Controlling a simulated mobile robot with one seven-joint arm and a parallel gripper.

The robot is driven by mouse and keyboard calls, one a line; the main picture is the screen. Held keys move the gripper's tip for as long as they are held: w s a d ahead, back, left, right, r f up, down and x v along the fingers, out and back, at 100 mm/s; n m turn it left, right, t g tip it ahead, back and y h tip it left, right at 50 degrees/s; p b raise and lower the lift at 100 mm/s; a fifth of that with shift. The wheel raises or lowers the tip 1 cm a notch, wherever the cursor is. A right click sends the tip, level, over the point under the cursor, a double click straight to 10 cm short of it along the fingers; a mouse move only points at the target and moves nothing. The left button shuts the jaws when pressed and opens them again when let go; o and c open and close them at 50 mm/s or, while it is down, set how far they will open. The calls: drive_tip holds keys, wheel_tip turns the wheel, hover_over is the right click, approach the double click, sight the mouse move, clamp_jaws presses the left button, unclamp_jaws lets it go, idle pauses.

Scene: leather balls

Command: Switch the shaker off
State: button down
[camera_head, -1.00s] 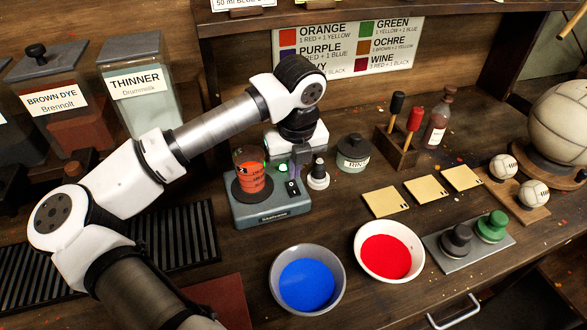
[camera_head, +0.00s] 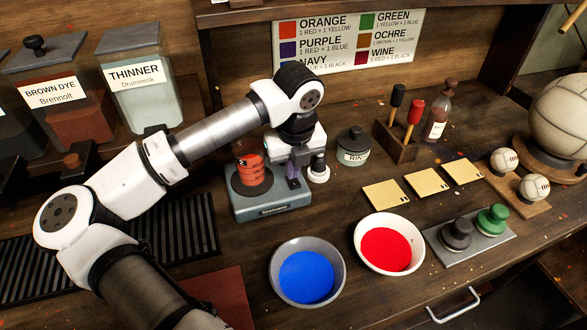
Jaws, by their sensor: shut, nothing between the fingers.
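The shaker (camera_head: 262,210) is a grey-teal box with a round dark plate, standing on the bench left of centre. A vessel with orange contents (camera_head: 251,172) sits on its plate and looks slightly tilted. My gripper (camera_head: 293,182) points down at the right part of the shaker's top, with its fingers together and empty. The fingertips are over the spot of the switch and hide it. I cannot tell whether they touch it or which way it is set. No green light shows on the shaker.
A small white-based stamp-like item (camera_head: 318,170) and a lidded jar (camera_head: 354,146) stand close right of my gripper. A blue bowl (camera_head: 308,240) and a red bowl (camera_head: 420,245) are in front. A thinner jar (camera_head: 139,100) stands behind my arm at left.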

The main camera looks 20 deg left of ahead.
drive_tip(key=shift+s+f, duration=0.1)
drive_tip(key=shift+f, duration=0.1)
drive_tip(key=shift+s+d+b, duration=0.25)
drive_tip(key=shift+s+b, duration=0.05)
drive_tip(key=shift+s+d+r, duration=0.15)
drive_tip(key=shift+s+d, duration=0.05)
drive_tip(key=shift+s, duration=0.1)
drive_tip(key=shift+r, duration=0.1)
drive_tip(key=shift+w+r, duration=0.1)
drive_tip(key=shift+r, duration=0.4)
wheel_tip(320, 180, up, 13)
drive_tip(key=s+d+b, duration=0.1)
drive_tip(key=shift+s, duration=0.3)
